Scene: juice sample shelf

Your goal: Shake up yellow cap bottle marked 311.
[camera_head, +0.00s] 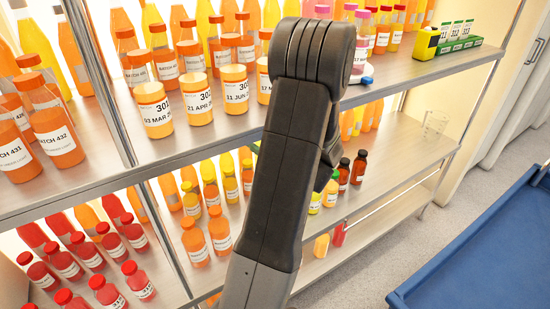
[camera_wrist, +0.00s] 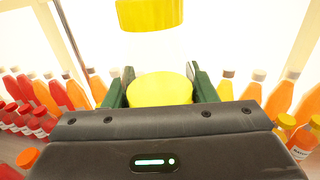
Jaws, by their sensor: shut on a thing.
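In the wrist view, the green fingers of my gripper (camera_wrist: 160,73) are closed on either side of a round yellow cap (camera_wrist: 160,90). The bottle under this cap is hidden, and no number on it can be read. In the head view my dark arm hides the gripper. Yellow bottles (camera_head: 330,194) with white labels show just right of my arm on the middle shelf; their numbers are too small to read.
Orange bottles with labels stand on the upper shelf (camera_head: 430,68), and red-capped bottles (camera_head: 138,280) stand low at left. Another yellow round thing (camera_wrist: 150,13) shows ahead in the wrist view. Two dark-capped bottles (camera_head: 358,167) stand right of my arm. A blue surface (camera_head: 480,255) lies at lower right.

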